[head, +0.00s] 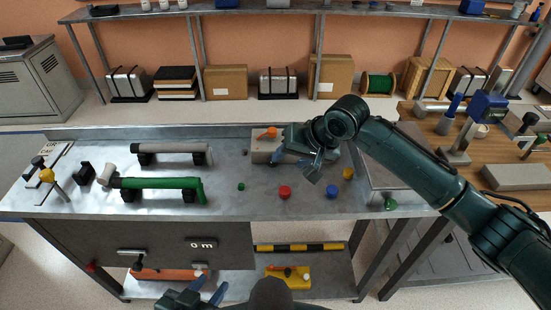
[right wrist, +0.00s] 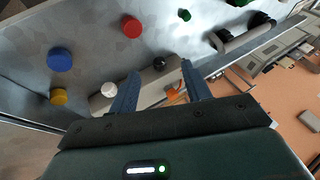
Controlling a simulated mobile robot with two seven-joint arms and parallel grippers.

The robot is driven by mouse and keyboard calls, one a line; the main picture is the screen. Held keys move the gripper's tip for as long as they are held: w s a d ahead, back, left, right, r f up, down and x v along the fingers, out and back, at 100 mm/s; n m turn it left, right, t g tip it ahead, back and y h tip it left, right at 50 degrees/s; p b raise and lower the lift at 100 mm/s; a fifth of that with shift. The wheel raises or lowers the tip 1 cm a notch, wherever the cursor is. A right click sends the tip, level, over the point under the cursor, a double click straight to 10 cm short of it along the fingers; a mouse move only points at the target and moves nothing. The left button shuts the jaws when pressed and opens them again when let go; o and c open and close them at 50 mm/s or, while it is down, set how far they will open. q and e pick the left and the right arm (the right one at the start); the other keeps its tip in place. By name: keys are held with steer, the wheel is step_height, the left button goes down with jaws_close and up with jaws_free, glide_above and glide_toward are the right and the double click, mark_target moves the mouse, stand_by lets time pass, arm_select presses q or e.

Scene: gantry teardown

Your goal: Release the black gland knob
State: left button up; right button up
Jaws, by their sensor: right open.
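A round black knob (right wrist: 159,62) sits on a pale block (right wrist: 150,82) in the right wrist view, near a white knob (right wrist: 109,89) and an orange lever (right wrist: 175,97). The block (head: 262,152) also shows on the metal bench in the head view, with its orange lever on top; my right gripper hides the black knob there. My right gripper (head: 292,161) is open above the block's right end. In the right wrist view the black knob appears between its two fingertips; I see no contact. My left gripper (head: 208,288) is open and empty, low in front of the bench.
Red (head: 285,192), blue (head: 332,191) and yellow (head: 347,173) caps stand on the bench in front of the block. A green pipe (head: 155,184) and a grey pipe (head: 172,147) lie on supports at left. A wooden table with fixtures (head: 455,145) is at right.

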steer(key=w+d+r+m, duration=0.1)
steer(key=w+r, duration=0.1)
steer(key=w, duration=0.1)
steer(key=x, duration=0.8)
steer(key=b+x, duration=0.1)
steer(key=x, duration=0.3)
steer(key=shift+w+d+f, duration=0.1)
steer(key=shift+w+f, duration=0.1)
steer(key=shift+w, duration=0.15)
